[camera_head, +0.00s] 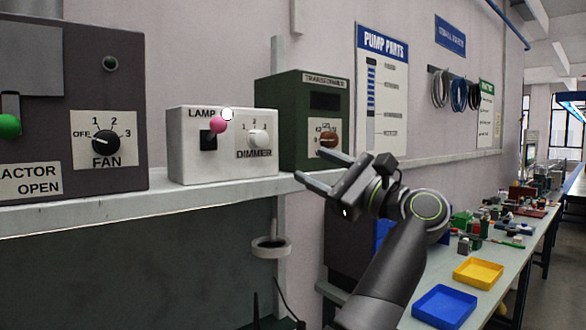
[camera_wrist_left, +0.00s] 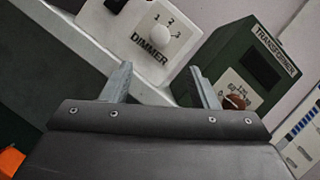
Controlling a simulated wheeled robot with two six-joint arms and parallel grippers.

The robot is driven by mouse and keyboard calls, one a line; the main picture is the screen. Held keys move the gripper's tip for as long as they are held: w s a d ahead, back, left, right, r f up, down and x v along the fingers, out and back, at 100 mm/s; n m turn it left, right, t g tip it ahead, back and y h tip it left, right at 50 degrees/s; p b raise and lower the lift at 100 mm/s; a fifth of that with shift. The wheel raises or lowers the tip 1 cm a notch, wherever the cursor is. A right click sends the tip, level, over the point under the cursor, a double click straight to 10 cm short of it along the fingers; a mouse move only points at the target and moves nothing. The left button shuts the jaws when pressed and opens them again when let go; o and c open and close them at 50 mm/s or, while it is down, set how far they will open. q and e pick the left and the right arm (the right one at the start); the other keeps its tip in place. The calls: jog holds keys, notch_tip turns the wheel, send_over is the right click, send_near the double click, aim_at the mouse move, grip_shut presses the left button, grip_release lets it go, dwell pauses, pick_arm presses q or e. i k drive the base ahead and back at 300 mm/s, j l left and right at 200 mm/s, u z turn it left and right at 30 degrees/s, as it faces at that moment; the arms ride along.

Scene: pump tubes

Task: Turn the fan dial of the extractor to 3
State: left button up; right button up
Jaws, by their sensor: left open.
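The extractor (camera_head: 60,95) is a dark grey box at the left of the head view. Its black fan dial (camera_head: 106,142) sits on a white plate marked OFF, 1, 2 and 3. The dial's pointer appears to be turned left, toward OFF. My left gripper (camera_head: 314,167) is open and empty, in front of the shelf edge near the green transformer, well right of the fan dial. The left wrist view shows its two spread fingers (camera_wrist_left: 160,75) with nothing between them. The fan dial is not in the wrist view. My right gripper is not in view.
Between gripper and extractor stands the white lamp box (camera_head: 222,160) with a pink-knobbed lever (camera_head: 218,125) and a dimmer dial (camera_head: 258,138). The green transformer (camera_head: 290,90) has a brown dial (camera_head: 327,138). All stand on a shelf (camera_head: 130,205). A tape roll (camera_head: 271,247) hangs below.

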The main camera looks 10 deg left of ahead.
aim_at(105, 142)
jog(key=k+l, duration=0.15)
jog(key=l, duration=0.25)
jog(key=k+l, duration=0.1)
jog(key=l, duration=0.3)
jog(key=k+l, duration=0.15)
jog(key=l, duration=0.3)
jog(key=k+l, duration=0.1)
jog(key=l, duration=0.3)
jog(key=k+l, duration=0.15)
jog(key=l, duration=0.25)
